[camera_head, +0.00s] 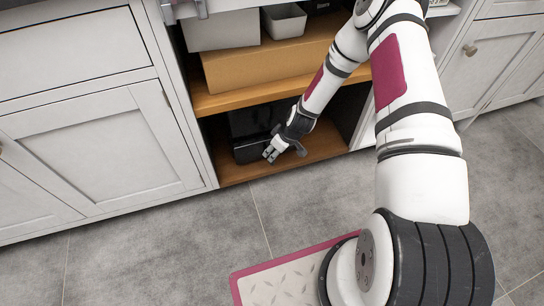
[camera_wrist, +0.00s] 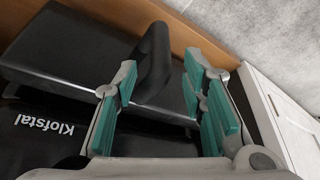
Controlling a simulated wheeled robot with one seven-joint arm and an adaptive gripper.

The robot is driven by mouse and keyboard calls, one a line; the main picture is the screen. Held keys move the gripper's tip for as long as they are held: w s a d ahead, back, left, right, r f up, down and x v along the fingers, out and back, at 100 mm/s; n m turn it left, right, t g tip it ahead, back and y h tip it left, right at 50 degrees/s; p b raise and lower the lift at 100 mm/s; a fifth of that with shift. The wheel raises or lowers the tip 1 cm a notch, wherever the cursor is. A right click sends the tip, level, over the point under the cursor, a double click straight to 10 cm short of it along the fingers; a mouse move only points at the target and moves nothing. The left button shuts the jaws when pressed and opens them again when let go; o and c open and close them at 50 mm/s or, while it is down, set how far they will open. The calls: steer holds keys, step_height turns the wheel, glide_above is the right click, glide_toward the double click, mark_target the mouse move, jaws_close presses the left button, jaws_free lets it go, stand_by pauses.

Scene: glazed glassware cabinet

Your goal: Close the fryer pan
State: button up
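The fryer (camera_head: 258,120) is a black box on the lower shelf of an open cabinet. In the wrist view its dark body (camera_wrist: 40,135) carries the word "Klofstal". The fryer pan (camera_wrist: 75,50) is a black drawer standing out from the body, with an upright black handle (camera_wrist: 154,58). The pan's front also shows low in the head view (camera_head: 248,152). My gripper (camera_head: 277,150) is at the pan's front right. In the wrist view its teal-padded fingers (camera_wrist: 163,75) are apart, with the handle between the tips, nearer the left finger. Whether they touch it is unclear.
The wooden lower shelf (camera_head: 325,145) has bare room right of the fryer. Closed white cabinet doors (camera_head: 100,140) flank the opening.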

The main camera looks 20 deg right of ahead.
steer(key=shift+b+x, duration=0.5)
steer(key=shift+x, duration=1.05)
jaws_close()
steer(key=w+b, duration=0.1)
steer(key=w, duration=0.2)
steer(key=shift+w+a, duration=0.1)
steer(key=shift+w, duration=0.1)
jaws_free()
